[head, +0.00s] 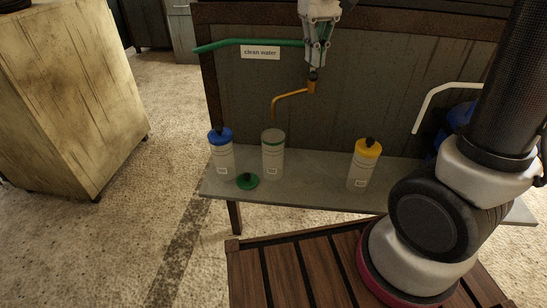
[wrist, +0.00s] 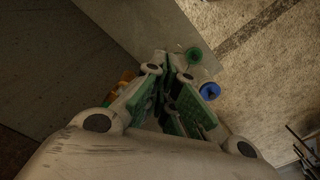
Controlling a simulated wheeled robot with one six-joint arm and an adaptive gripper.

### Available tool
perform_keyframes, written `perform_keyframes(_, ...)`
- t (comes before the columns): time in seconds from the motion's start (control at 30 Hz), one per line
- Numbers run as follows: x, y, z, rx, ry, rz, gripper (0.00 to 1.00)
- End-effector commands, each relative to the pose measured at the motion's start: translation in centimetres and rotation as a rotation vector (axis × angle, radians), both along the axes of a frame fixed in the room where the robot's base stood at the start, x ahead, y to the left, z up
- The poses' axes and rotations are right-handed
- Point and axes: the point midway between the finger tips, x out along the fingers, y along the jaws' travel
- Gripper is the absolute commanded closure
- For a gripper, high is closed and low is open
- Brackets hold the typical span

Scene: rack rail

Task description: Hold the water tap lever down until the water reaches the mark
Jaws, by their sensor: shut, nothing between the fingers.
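The orange water tap (head: 295,94) juts from the dark panel, its spout over a pale bottle with a green rim (head: 272,157). A small dark lever or knob (head: 313,75) tops the tap. My gripper (head: 315,66) is shut and empty, pointing down, with its tips at or just above this lever; I cannot tell whether they touch. In the wrist view my fingers (wrist: 165,72) hide the lever and most of the bottle, and a bit of the orange tap (wrist: 125,85) shows beside them. No water stream is clearly visible, and the mark and water level are too small to read.
A bottle with a blue cap (head: 221,155) and one with a yellow cap (head: 364,165) stand on the grey shelf (head: 310,180). A loose green cap (head: 247,181) lies in front. A green pipe (head: 225,45) and a "clean water" sign (head: 260,52) are above. A cabinet (head: 65,90) stands left.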

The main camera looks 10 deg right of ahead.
Motion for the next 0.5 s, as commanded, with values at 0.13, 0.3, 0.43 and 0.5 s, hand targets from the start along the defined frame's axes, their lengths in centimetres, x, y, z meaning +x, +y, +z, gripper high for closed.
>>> perform_keyframes(0.13,0.0,0.0,-0.2,0.000,0.000,0.000,1.00)
perform_keyframes(0.3,0.0,0.0,-0.8,0.000,0.001,0.000,1.00)
perform_keyframes(0.43,0.0,0.0,-1.3,0.000,0.001,0.000,1.00)
perform_keyframes(0.5,0.0,0.0,-1.5,0.000,0.001,0.000,1.00)
